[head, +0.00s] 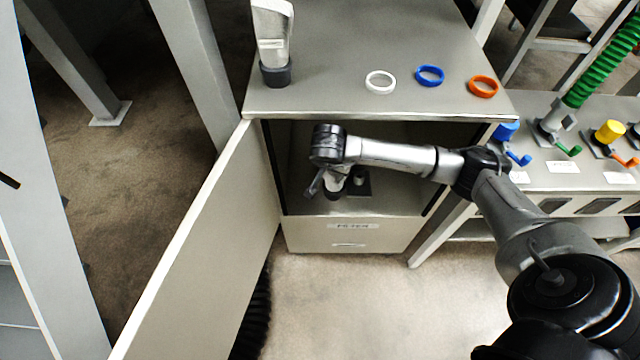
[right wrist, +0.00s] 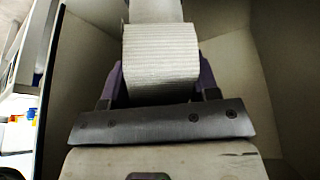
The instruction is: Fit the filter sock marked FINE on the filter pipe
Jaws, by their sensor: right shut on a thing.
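My right gripper (head: 328,183) reaches into the open cabinet. In the right wrist view the right gripper (right wrist: 160,85) is shut on a pale ribbed filter sock (right wrist: 160,50). In the head view a small pale piece of the held sock with a dark lower end (head: 333,193) shows below my wrist. Beside it on the cabinet floor is a dark base with a short grey stub (head: 360,178), possibly the filter pipe's mount; my arm partly covers it. Another white sock (head: 273,35) with a dark collar stands on the cabinet top. No FINE mark is readable. My left gripper is out of view.
The cabinet door (head: 205,245) stands open at the left. White (head: 380,75), blue (head: 430,68) and orange (head: 484,79) rings lie on the cabinet top (head: 335,45). A bench (head: 535,175) with coloured valve handles and a green hose (head: 603,65) stands at the right.

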